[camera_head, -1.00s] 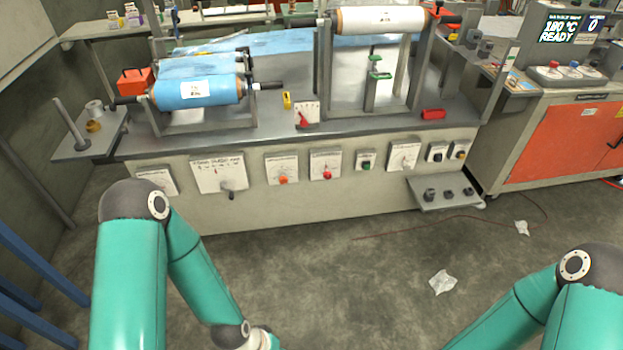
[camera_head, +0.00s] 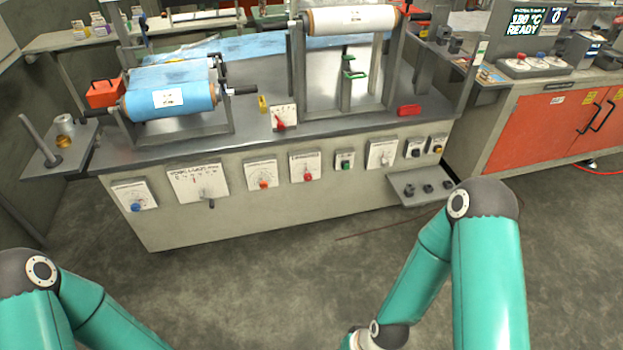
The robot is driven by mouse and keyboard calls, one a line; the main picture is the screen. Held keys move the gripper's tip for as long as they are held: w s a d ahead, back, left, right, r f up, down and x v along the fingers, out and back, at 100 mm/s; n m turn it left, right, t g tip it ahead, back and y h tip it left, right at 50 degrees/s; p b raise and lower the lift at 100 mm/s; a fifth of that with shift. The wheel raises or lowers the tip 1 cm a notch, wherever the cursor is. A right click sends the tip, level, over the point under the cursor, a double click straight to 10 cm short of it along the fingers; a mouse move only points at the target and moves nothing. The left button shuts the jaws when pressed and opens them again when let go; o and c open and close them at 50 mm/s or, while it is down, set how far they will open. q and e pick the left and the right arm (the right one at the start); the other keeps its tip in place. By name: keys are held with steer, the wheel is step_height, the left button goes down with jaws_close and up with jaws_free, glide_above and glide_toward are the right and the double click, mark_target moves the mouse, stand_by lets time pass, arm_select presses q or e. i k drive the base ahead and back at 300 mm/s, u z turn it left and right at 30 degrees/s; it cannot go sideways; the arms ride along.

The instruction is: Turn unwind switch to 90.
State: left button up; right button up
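The machine's front panel (camera_head: 330,196) carries a row of control plates. From left to right they have a blue knob (camera_head: 135,207), a wide scale plate with a lever (camera_head: 198,184), an orange knob (camera_head: 263,184), a red knob (camera_head: 308,177), a green button (camera_head: 346,166) and a pale-handled dial plate (camera_head: 382,154). A small plate with a red pointer (camera_head: 281,124) stands on the tabletop. The labels are too small to read, so I cannot tell which is the unwind switch. Both my arms show low in view, away from the panel; both grippers are outside the frame.
A blue film roll (camera_head: 170,100) and a white roll (camera_head: 350,19) sit on the machine. A low shelf (camera_head: 420,186) juts out at its right front. An orange cabinet (camera_head: 540,130) stands right. Open floor (camera_head: 270,275) lies before the panel.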

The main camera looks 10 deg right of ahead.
mark_target(306, 177)
steer(key=u, duration=0.1)
steer(key=i, duration=1)
steer(key=z, duration=0.1)
